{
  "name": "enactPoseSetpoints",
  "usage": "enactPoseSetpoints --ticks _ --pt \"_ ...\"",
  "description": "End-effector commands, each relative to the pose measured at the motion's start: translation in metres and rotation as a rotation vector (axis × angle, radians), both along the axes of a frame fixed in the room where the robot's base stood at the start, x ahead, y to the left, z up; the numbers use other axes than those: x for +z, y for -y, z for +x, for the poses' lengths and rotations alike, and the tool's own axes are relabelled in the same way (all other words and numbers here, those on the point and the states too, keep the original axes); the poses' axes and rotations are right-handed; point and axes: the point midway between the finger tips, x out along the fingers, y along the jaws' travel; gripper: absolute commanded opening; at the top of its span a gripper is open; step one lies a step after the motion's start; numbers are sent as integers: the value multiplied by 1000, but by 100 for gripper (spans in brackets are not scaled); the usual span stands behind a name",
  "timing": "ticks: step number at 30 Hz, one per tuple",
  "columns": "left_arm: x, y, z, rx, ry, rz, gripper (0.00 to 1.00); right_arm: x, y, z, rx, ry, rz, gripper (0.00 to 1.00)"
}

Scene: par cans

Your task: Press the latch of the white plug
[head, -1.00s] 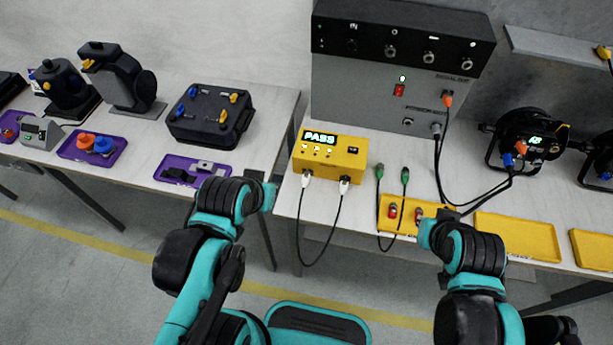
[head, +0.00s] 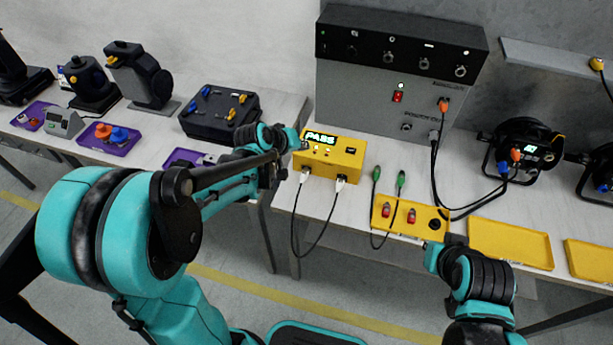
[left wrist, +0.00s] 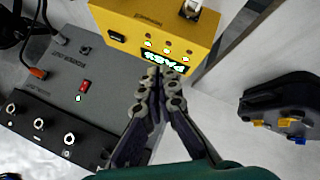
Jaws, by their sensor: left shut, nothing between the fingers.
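The yellow tester box (head: 347,163) shows a lit PASS display. Two white plugs, a left one (head: 306,174) and a right one (head: 340,183), sit in its front with black cables hanging down. One white plug also shows at the top edge of the left wrist view (left wrist: 190,9); its latch is too small to make out. My left gripper (head: 301,144) is at the box's left side in the head view. In the left wrist view its fingers (left wrist: 171,75) are together, empty, in front of the display. My right gripper (head: 430,252) is below the yellow tray; its fingers are unclear.
Two green-ended connectors (head: 375,174) stand right of the box. A yellow tray (head: 410,229) with red parts lies near the table edge. The grey cabinet (head: 372,98) stands behind. A black case (head: 220,112) is on the left table, beyond a gap between tables.

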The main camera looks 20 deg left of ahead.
Motion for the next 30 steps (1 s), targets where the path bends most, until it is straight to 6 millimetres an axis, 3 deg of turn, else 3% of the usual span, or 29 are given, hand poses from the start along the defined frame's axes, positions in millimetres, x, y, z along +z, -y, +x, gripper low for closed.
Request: enactPoseSetpoints --ticks 17,23,30 --pt "-7 -1 6 7 3 -13 0 -3 0 0 0 0 0 0" --pt "-23 -1 6 7 3 -13 0 -16 0 0 0 0 0 0" --pt "-57 -1 6 6 3 -12 0 -44 0 0 0 0 0 0"
